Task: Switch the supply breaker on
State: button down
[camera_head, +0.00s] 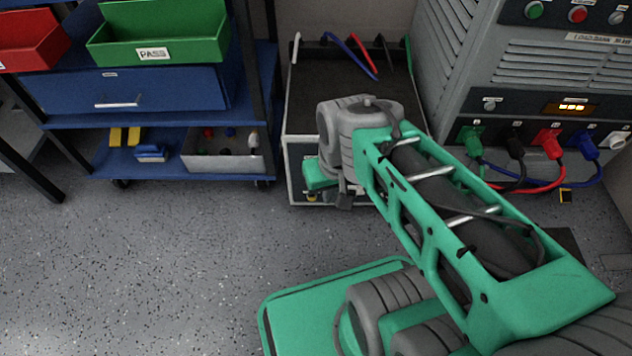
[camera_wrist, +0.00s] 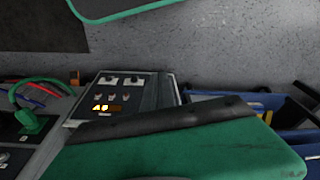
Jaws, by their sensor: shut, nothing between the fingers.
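A dark panel (camera_wrist: 118,100) shows left of centre in the wrist view. It has two pale fittings along its top, a row of small knobs or switches, and a lit amber readout. I cannot tell which part is the supply breaker or how it is set. In the head view a grey-framed unit with a dark top (camera_head: 305,105) stands behind my arm, which hides much of its front. My gripper (camera_head: 344,200) is in front of that unit, small and partly hidden by my wrist. It is shut and empty. I cannot tell whether it touches the unit.
The grey load bank (camera_head: 480,110) stands at right, with green, black, red and blue plugged cables below its amber display. A blue shelf rack (camera_head: 135,176) at left holds a green PASS bin (camera_head: 160,38) and a red bin (camera_head: 28,42). The speckled floor (camera_head: 150,265) in front is clear.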

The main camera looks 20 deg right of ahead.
jog(key=w+d+f+m+y+p, duration=0.1)
jog(key=w+d+f+m+y, duration=0.2)
jog(key=w+f, duration=0.35)
jog(key=w+d+f+m+y+p, duration=0.2)
jog(key=w+f+m, duration=0.25)
jog(key=w, duration=0.25)
jog(key=d+f+m+t+y, duration=0.2)
jog(key=d+f+m+t, duration=0.1)
jog(key=f+m, duration=0.2)
jog(key=d+f+m+t+y+p, duration=0.1)
jog(key=d+f+m+t+y, duration=0.2)
jog(key=f, duration=0.6)
jog(key=shift+w+d+f+m, duration=0.15)
jog(key=shift+w+d+m, duration=0.25)
jog(key=shift+m, duration=0.55)
jog(key=shift+a, duration=0.1)
jog(key=b+x, duration=0.2)
jog(key=x, duration=0.8)
jog(key=shift+b, duration=0.35)
